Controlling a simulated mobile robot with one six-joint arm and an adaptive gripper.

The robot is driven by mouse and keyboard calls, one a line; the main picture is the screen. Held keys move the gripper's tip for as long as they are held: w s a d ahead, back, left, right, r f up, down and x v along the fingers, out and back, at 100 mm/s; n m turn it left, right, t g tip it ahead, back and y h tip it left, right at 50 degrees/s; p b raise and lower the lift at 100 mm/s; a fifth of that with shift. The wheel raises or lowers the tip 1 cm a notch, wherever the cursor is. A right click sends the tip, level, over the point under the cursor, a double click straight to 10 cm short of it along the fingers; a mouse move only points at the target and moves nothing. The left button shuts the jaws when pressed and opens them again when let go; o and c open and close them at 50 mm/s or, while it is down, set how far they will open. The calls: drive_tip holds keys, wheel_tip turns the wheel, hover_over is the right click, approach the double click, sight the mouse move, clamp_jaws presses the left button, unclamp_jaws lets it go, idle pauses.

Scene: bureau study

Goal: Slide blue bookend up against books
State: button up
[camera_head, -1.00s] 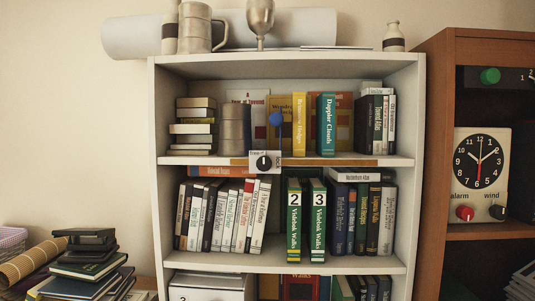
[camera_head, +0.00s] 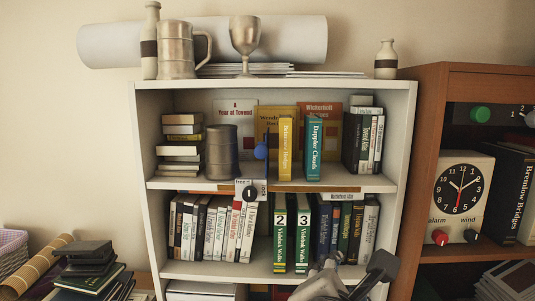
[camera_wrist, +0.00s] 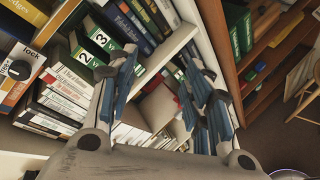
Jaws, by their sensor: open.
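The blue bookend (camera_head: 261,151) stands on the upper shelf, seen nearly edge-on with a round blue knob in front. It is just left of an upright yellow book (camera_head: 285,150). Whether the bookend touches the yellow book I cannot tell. My gripper (camera_head: 356,272) is open and empty, low in front of the lower shelf's right part, below and right of the bookend. In the wrist view my gripper (camera_wrist: 162,85) has its fingers wide apart; the bookend is not visible there.
A grey metal canister (camera_head: 221,150) stands left of the bookend. A white box with a black dial (camera_head: 249,192) sits at the upper shelf's front edge. Books fill much of the lower shelf. The bookcase's right side (camera_head: 403,140) and a brown cabinet (camera_head: 455,85) stand to the right.

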sight(262, 152)
drive_tip(key=w+a+r+n+t+y+p, duration=0.1)
drive_tip(key=a+r+n+t+y+p, duration=0.15)
drive_tip(key=a+r+n, duration=0.4)
drive_tip(key=w+a+r+n+t+y+p, duration=0.2)
drive_tip(key=a+r+n+t, duration=0.15)
drive_tip(key=a+r, duration=0.5)
drive_tip(key=w, duration=0.5)
drive_tip(key=w+d+p, duration=0.1)
drive_tip(key=w, duration=0.5)
drive_tip(key=w+d+r, duration=0.1)
drive_tip(key=w, duration=0.5)
drive_tip(key=shift+d+r, duration=0.1)
drive_tip(key=shift+d, duration=0.15)
drive_tip(key=shift+s, duration=0.1)
clamp_jaws()
